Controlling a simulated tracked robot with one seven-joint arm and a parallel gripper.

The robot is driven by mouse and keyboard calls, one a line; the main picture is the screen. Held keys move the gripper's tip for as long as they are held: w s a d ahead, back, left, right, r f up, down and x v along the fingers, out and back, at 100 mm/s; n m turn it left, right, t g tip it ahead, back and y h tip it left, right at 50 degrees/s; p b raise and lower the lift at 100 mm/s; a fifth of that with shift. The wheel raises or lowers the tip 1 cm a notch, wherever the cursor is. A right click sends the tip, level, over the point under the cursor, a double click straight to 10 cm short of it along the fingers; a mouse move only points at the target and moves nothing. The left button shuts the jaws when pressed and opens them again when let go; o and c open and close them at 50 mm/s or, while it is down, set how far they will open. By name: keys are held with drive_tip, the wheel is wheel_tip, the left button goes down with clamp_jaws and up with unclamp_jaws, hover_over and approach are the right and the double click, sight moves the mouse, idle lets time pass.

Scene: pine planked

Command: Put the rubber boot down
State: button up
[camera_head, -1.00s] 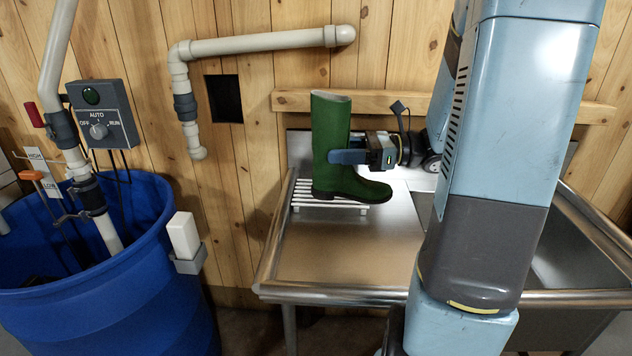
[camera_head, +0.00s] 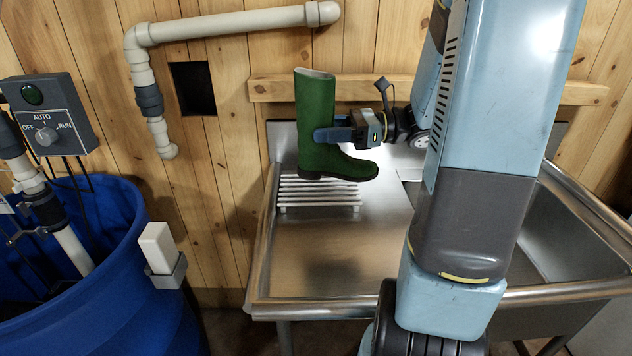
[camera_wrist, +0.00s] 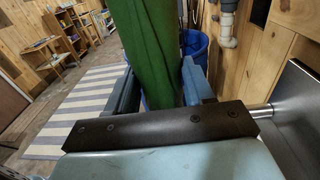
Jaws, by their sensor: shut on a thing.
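The green rubber boot (camera_head: 316,122) is upright in the head view, toe to the right, over the steel sink's drainboard. My gripper (camera_head: 335,135) is shut on its shaft from the right side. In the wrist view the boot's green shaft (camera_wrist: 150,50) fills the space between my two fingers (camera_wrist: 157,90). The boot's sole appears above the white slatted rack (camera_head: 318,194), with the rack's slats showing below it. The boot's far side is hidden.
The steel drainboard (camera_head: 330,255) is bare in front of the rack, with a raised rim. The sink basin (camera_head: 545,240) is to the right, partly behind my arm. A blue barrel (camera_head: 120,290) stands at left. A white pipe (camera_head: 235,24) and wooden rail (camera_head: 270,88) are behind.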

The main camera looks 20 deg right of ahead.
drive_tip(key=w+f, duration=1.3)
drive_tip(key=shift+w+d, duration=0.25)
drive_tip(key=shift+w, duration=0.15)
drive_tip(key=o, duration=1.2)
